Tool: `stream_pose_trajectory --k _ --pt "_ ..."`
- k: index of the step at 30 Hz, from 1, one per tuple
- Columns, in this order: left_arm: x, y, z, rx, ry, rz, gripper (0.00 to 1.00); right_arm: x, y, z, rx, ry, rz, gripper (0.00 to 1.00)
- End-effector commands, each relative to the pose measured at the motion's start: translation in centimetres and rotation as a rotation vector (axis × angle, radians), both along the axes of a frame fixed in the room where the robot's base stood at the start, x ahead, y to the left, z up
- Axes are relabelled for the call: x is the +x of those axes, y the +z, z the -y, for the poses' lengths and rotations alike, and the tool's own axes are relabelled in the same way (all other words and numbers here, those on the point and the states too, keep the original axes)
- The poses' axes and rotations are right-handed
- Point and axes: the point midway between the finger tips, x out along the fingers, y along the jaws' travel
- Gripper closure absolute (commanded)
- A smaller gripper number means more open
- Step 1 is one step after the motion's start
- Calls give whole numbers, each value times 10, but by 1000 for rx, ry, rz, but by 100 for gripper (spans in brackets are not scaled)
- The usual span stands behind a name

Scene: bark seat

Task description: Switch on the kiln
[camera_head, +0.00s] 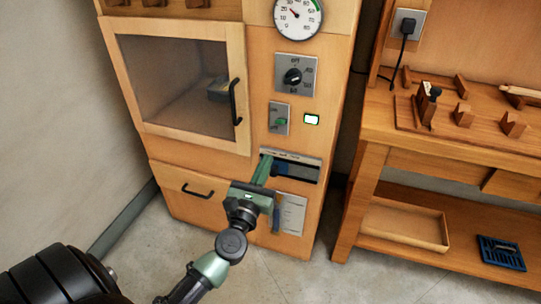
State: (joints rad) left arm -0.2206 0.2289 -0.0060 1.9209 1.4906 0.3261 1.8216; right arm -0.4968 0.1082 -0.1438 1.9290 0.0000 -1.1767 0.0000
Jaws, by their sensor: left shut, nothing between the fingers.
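The kiln (175,150) is a tall wooden cabinet with a closed, glazed door (165,82) and a black handle (235,102). Right of the door are a round gauge (297,14), a black rotary knob (293,76) on a grey plate, and a small grey switch plate (279,118) with a green lever. Beside that switch a small indicator (311,119) shows bright white with a green edge. My left gripper (265,163) is shut and empty. It appears below the switch, in front of a dark slot (300,171), apart from the switch. My right gripper is out of view.
A drawer with a black handle (198,191) is below the door. To the right stands a wooden bench (460,150) with wooden blocks, an open tray (404,225) and a blue crate (501,252) beneath. A black plug (407,25) sits in the wall socket.

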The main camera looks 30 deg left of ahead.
Motion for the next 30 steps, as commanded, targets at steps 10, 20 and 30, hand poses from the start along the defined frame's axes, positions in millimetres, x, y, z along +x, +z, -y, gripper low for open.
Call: stream_pose_trajectory --k 10,20,30 --pt "-27 7 6 1 1 1 100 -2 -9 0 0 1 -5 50" --pt "-27 7 6 0 0 1 100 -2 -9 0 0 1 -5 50" --pt "-26 -9 38 240 -73 -77 100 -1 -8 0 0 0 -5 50"
